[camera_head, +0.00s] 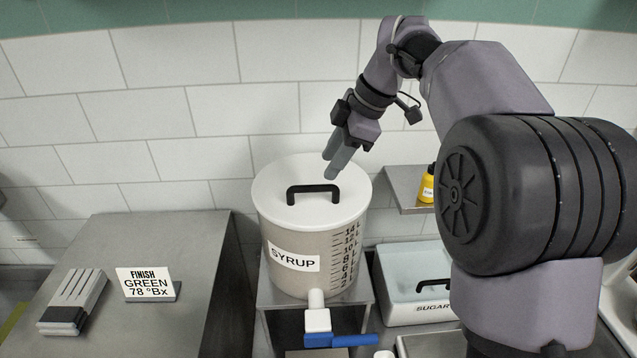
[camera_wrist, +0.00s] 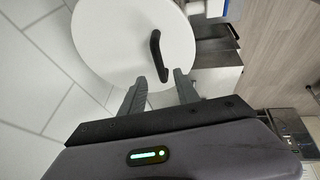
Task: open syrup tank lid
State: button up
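The syrup tank (camera_head: 283,247) is a round vessel with a "SYRUP" label and a level scale. Its white lid (camera_head: 270,190) sits flat on top, with a black bar handle (camera_head: 313,187) across the middle. In the wrist view the lid (camera_wrist: 110,35) and its handle (camera_wrist: 156,55) show beyond the fingers. My gripper (camera_head: 331,163) is above the right rear part of the lid, fingers pointing down, apart from the handle. In the wrist view my gripper (camera_wrist: 156,92) has its two fingers spread with nothing between them.
A blue-handled valve (camera_head: 340,341) is at the tank's front. A sugar bin (camera_head: 415,288) stands to the right, below a shelf with a yellow bottle (camera_head: 427,186). The left metal counter (camera_head: 150,235) holds a "FINISH GREEN" sign (camera_head: 145,284) and a grey device (camera_head: 72,300). A tiled wall is behind.

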aim_at(316, 187)
jog(key=x, duration=0.6)
jog(key=shift+s+a+f, duration=0.15)
jog(key=shift+f, duration=0.05)
jog(key=shift+w+f, duration=0.4)
jog(key=shift+s+a+r, duration=0.1)
jog(key=shift+s, duration=0.1)
jog(key=c, duration=0.3)
grip_shut()
